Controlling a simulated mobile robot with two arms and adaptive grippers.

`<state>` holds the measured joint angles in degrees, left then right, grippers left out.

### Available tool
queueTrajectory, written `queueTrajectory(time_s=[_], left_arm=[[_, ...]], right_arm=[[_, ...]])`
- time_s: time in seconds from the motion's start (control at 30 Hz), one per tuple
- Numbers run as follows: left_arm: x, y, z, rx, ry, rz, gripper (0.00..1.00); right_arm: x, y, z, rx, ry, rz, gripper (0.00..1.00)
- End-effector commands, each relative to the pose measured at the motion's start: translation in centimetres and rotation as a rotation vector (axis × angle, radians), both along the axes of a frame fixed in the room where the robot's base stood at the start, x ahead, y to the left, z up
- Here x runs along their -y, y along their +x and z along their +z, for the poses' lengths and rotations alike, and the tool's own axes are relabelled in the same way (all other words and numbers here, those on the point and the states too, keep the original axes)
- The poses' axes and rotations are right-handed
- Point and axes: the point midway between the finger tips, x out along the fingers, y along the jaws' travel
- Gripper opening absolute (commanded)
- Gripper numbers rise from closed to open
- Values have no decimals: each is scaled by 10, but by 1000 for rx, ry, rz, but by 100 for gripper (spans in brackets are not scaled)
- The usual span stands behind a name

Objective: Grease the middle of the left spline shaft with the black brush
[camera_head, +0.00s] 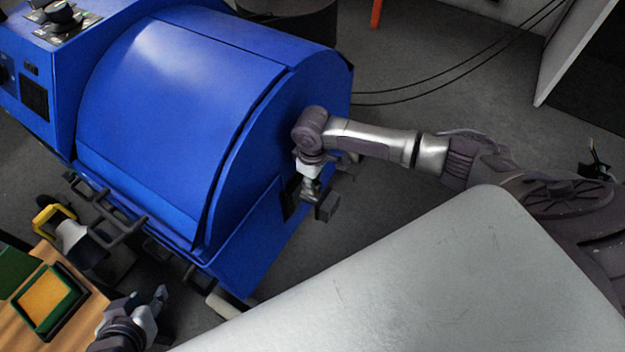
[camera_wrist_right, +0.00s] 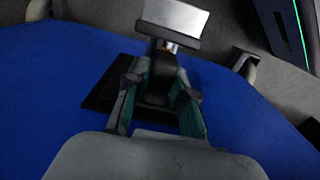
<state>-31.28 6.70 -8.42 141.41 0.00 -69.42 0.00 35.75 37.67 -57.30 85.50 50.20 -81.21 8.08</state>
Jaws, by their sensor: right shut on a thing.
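My right gripper (camera_head: 313,184) is beside the right end of the blue machine. In the right wrist view, its green-padded fingers (camera_wrist_right: 158,88) are shut on a black-handled tool with a short metal neck and a grey block end (camera_wrist_right: 172,18). It looks like the black brush, though its bristles cannot be made out. My left gripper (camera_head: 146,301) is at the lower left, fingers apart and empty, beside the wooden table. I cannot make out the left spline shaft in either view.
The blue machine (camera_head: 175,110) with its rounded cover fills the left half. A wooden table (camera_head: 20,325) holds a green-rimmed tray (camera_head: 72,305) with an orange inside. A dark rail (camera_head: 118,215) runs along the machine's front. Grey floor is free to the right of it.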

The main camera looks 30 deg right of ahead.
Motion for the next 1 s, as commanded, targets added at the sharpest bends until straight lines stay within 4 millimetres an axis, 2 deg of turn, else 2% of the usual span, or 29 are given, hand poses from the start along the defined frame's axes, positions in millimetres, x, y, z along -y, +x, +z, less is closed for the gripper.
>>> queueTrajectory(time_s=[1.0], left_arm=[[2, 4, 3, 29, -6, -1, 40]], right_arm=[[0, 0, -6, 0, 1, 0, 0]])
